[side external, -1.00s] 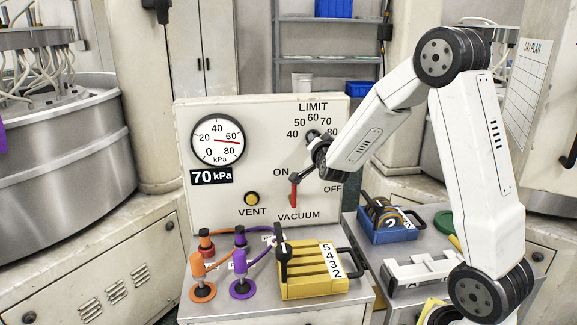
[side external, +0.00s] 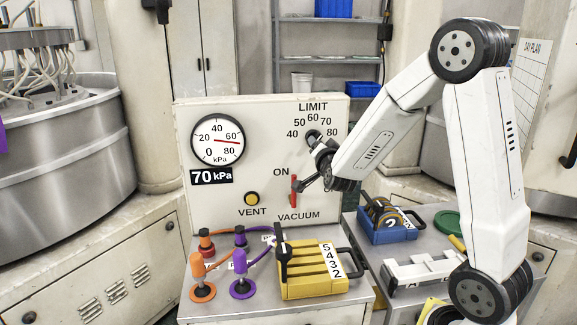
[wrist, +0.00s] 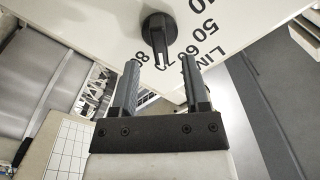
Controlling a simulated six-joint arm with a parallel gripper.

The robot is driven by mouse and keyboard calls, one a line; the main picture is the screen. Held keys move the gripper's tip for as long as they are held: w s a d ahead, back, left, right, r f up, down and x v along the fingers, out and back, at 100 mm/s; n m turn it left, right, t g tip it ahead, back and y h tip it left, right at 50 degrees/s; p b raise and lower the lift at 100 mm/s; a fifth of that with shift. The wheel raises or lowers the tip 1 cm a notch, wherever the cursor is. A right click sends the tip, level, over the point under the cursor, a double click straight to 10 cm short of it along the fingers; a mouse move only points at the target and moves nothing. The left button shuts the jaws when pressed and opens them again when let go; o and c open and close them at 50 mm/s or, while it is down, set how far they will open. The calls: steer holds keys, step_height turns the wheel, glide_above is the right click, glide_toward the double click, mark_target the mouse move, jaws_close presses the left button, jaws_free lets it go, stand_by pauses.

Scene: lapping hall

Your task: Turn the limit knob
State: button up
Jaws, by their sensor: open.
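The limit knob (side external: 312,136) is a dark round knob under the LIMIT scale, high on the right of the pale panel. In the wrist view the black knob (wrist: 158,30) sits just beyond my fingertips, its bar pointing down between them, roughly toward the 70 side of the scale; part of the scale there is hidden. My gripper (wrist: 159,65) is open and empty, one finger to each side of the bar's line. I see no clear contact. In the side view my gripper (side external: 318,146) is close below and right of the knob, partly covering it.
The yellow vent button (side external: 252,199) and gauge (side external: 217,139) are left. A yellow rack (side external: 305,282) and orange (side external: 201,273) and purple (side external: 240,274) fittings with hoses stand on the bench in front.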

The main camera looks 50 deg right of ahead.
steer(key=shift+v, duration=1.75)
steer(key=n+g+y, duration=0.2)
steer(key=n+y, duration=0.8)
steer(key=n, duration=0.1)
glide_above(288, 246)
steer(key=w+d, duration=0.3)
steer(key=d, duration=0.2)
step_height(288, 246, down, 9)
steer(key=s+a+f+n+g, duration=0.1)
steer(key=s+a+f+n+g+y, duration=0.1)
steer(key=s+a+n, duration=0.1)
steer(key=s+a+f+n+g+y, duration=0.1)
steer(key=s+a, duration=0.1)
steer(key=shift+f+n+g, duration=0.25)
steer(key=shift+n+g, duration=0.05)
steer(key=shift+g, duration=0.1)
steer(key=s+a+f+n+g, duration=0.1)
steer(key=s+a+f+g, duration=0.1)
steer(key=s, duration=0.5)
steer(key=shift+s+a+f+g+y, duration=0.2)
steer(key=shift+f+g+y, duration=0.35)
steer(key=shift+g, duration=0.65)
